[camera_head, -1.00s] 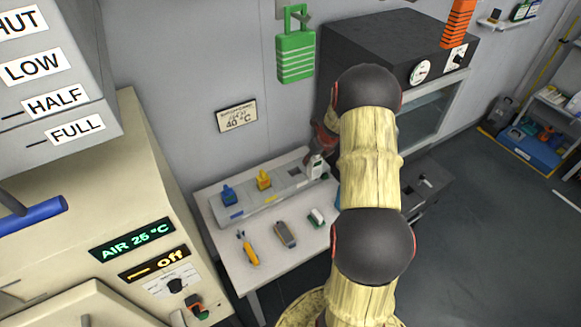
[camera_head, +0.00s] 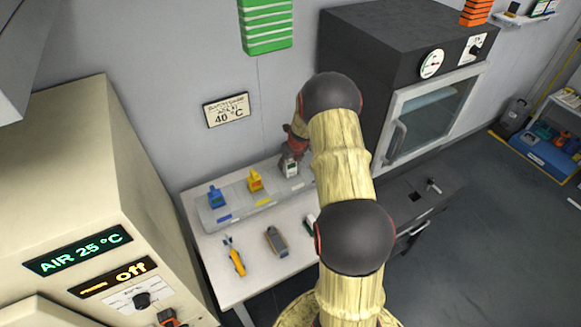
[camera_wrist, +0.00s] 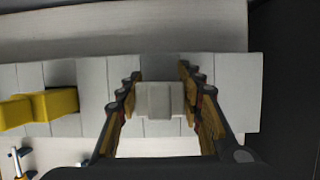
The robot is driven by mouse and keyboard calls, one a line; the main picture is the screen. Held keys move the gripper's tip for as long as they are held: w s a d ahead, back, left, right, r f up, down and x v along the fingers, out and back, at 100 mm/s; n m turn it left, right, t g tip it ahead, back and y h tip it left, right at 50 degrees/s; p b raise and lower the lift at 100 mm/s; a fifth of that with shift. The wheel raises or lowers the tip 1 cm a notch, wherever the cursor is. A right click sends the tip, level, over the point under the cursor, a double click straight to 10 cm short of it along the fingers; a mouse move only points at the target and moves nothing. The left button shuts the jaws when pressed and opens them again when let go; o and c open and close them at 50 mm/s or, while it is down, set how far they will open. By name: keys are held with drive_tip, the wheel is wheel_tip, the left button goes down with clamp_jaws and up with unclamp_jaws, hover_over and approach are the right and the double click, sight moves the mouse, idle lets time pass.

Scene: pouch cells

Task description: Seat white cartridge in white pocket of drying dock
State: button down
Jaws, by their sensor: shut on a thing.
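The white cartridge (camera_head: 291,168) is held in my gripper (camera_head: 292,154) above the right part of the grey drying dock (camera_head: 236,199). In the wrist view the cartridge (camera_wrist: 153,101) sits between the two fingers of my gripper (camera_wrist: 160,82), which are shut on it. The dock (camera_wrist: 92,80) spreads below it. The white pocket is hidden under the cartridge and fingers, and I cannot tell whether the cartridge touches it. A blue cartridge (camera_head: 216,197) and a yellow cartridge (camera_head: 256,182) stand upright in the dock to the left. The yellow one also shows in the wrist view (camera_wrist: 52,106).
A yellow-handled tool (camera_head: 237,262) and a grey-brown device (camera_head: 276,241) lie on the white table (camera_head: 218,284) in front of the dock. A white-and-green item (camera_head: 310,222) is partly behind my arm. A dark oven (camera_head: 375,45) stands to the right.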

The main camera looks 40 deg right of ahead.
drive_tip(key=shift+s+a+f, duration=0.1)
drive_tip(key=shift+s+f, duration=0.15)
drive_tip(key=shift+s, duration=0.05)
drive_tip(key=shift+w, duration=0.1)
drive_tip(key=shift+f, duration=0.1)
drive_tip(key=c, duration=1.6)
unclamp_jaws()
drive_tip(key=o, duration=0.4)
drive_tip(key=shift+r, duration=0.2)
